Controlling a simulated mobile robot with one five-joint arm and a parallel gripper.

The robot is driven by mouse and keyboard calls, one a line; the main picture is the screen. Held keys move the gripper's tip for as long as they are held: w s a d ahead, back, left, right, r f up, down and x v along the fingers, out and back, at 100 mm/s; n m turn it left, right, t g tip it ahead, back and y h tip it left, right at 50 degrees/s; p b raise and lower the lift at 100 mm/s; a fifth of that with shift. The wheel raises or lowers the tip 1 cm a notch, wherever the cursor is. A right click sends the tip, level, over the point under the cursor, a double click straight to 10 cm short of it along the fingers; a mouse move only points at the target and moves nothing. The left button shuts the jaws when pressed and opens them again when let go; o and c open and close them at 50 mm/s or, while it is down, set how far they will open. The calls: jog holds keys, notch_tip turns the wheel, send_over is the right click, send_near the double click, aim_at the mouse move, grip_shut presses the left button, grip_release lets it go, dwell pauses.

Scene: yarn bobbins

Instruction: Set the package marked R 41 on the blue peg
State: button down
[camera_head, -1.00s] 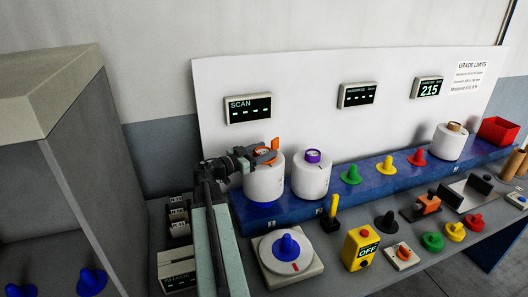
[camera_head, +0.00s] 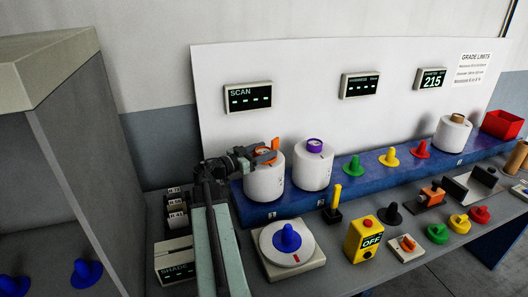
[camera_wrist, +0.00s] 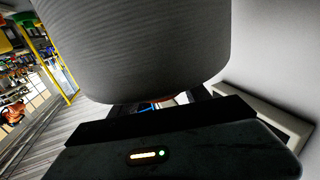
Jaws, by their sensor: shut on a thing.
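My gripper (camera_head: 264,154) is shut on the white package (camera_head: 264,178) with orange at its top, at the left end of the blue shelf. In the wrist view this package (camera_wrist: 140,45) fills the top as a large grey cylinder. I cannot tell whether it touches the shelf. I cannot read a mark R 41 on it. A blue peg (camera_head: 287,238) stands upright and empty on a round white plate in front of the shelf. Two more blue pegs, one at right (camera_head: 86,273) and one at left (camera_head: 14,288), stand in the grey cabinet.
A purple-cored white package (camera_head: 313,167) stands just right of the held one. Green (camera_head: 353,166), yellow and red pegs follow along the shelf (camera_head: 340,186). A yellow post (camera_head: 334,203) and yellow switch box (camera_head: 364,240) stand in front. Small label cards (camera_head: 177,218) are at left.

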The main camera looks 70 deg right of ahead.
jog(key=shift+f+b, duration=0.25)
jog(key=shift+b, duration=0.05)
jog(key=shift+c, duration=2.1)
grip_release()
jog(key=v, duration=0.7)
jog(key=shift+w+a, duration=0.1)
jog(key=shift+a, duration=0.15)
jog(key=shift+w+a, duration=0.15)
jog(key=shift+r, duration=0.1)
